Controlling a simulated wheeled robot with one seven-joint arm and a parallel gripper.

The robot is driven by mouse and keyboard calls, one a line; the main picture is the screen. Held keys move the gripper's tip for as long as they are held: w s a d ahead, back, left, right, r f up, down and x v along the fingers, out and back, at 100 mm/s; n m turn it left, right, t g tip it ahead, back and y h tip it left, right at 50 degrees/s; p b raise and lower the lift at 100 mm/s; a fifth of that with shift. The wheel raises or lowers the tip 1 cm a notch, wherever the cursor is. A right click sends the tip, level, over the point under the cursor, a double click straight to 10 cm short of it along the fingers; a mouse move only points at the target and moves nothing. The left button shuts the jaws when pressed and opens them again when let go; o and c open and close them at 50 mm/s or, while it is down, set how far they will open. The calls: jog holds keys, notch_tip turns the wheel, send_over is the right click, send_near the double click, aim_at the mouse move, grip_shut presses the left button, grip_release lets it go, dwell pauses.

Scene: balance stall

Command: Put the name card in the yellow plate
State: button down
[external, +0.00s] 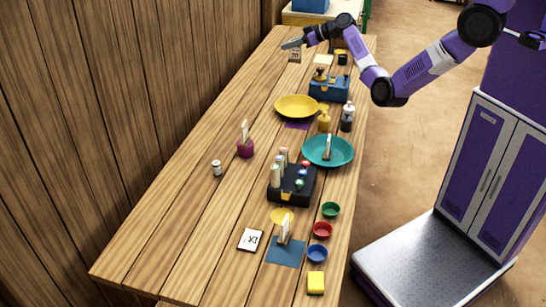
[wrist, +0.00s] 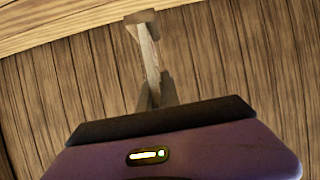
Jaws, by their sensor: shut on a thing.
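My gripper (external: 308,40) is at the far end of the table, raised above it, reaching left. It is shut on a thin, pale grey-tan piece (external: 291,44), apparently the name card, seen nearly edge-on. In the wrist view the card (wrist: 148,50) sticks out beyond the fingers (wrist: 156,95), with a wider end at the top; its face is hidden. The yellow plate (external: 296,113) lies nearer the camera than my gripper, on the table, and looks empty. It is not in the wrist view.
A blue device (external: 330,91) stands just beyond the plate, with yellow and dark bottles (external: 324,121) beside it. A teal plate (external: 343,153) holds an upright piece. The table's left side is mostly clear, beside a wooden wall.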

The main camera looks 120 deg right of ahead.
jog(key=shift+s+r+p, duration=0.15)
jog(key=shift+s+r, duration=0.05)
jog(key=shift+s, duration=0.3)
jog(key=shift+s+r+p, duration=0.15)
jog(key=shift+s+r, duration=0.05)
jog(key=shift+s, duration=0.25)
jog(key=shift+f+b, duration=3.4)
jog(key=shift+f, duration=8.5)
jog(key=c, duration=1.5)
grip_release()
jog(key=shift+w, duration=0.1)
jog(key=shift+r, duration=0.1)
